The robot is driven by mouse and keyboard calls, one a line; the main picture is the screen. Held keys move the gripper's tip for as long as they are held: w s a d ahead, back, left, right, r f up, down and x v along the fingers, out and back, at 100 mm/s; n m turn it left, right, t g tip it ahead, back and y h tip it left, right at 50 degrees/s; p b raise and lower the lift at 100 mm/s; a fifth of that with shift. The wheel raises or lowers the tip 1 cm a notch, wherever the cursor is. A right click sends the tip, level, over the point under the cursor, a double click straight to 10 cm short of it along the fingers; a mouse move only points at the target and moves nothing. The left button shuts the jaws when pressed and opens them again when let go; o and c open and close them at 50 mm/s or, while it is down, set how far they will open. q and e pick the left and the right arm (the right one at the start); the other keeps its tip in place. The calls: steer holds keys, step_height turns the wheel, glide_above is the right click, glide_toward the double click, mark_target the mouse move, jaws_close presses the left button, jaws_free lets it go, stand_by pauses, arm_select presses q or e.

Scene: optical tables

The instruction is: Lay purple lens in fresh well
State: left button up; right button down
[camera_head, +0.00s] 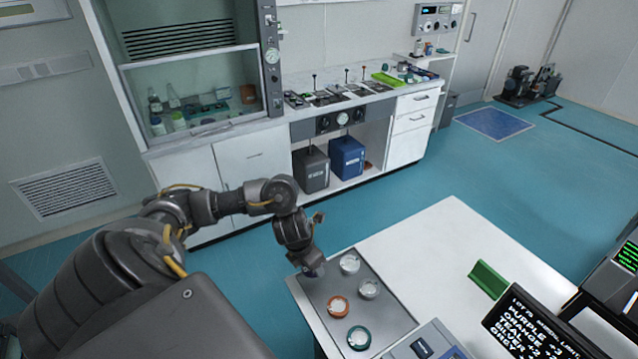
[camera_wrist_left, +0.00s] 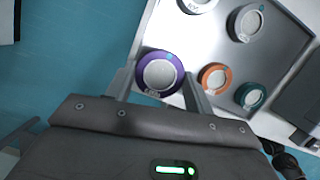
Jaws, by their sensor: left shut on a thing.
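My left gripper (camera_head: 314,270) hangs at the tray's far left corner in the head view. In the left wrist view its fingers (camera_wrist_left: 160,88) are shut on the purple lens (camera_wrist_left: 160,72), a purple ring with a pale centre. The lens overlaps the tray's edge in that view; its height above the tray is unclear. The grey tray (camera_head: 392,318) holds an orange-ringed lens (camera_head: 338,306), a teal-ringed lens (camera_head: 359,338) and two grey-ringed lenses (camera_head: 350,263) (camera_head: 369,288). The purple lens is hidden in the head view. No empty well is clearly visible. My right gripper is not in view.
The tray lies on a white table (camera_head: 450,240). A green block (camera_head: 488,280) and a dark text screen (camera_head: 535,330) stand to its right. A grey-blue device (camera_head: 428,343) sits close to the tray's near right side. The table's far part is clear.

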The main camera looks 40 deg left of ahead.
arm_select(q)
steer(key=s+a+r+b, duration=0.4)
steer(key=a+r, duration=0.3)
steer(key=a, duration=0.4)
steer(key=shift+b, duration=0.85)
steer(key=w+d+f+m+h+b, duration=0.15)
steer(key=d+m, duration=0.25)
steer(key=d, duration=0.4)
steer(key=w+d+f+m+h, duration=0.1)
steer(key=w+d+m, duration=0.25)
steer(key=d, duration=0.45)
steer(key=w+d+r+m+g+b, duration=0.1)
steer(key=d+r+m+g, duration=0.4)
steer(key=d+m, duration=0.7)
steer(key=shift+w+r+m, duration=0.2)
steer(key=shift+r+m, duration=0.05)
steer(key=shift+m, duration=2.4)
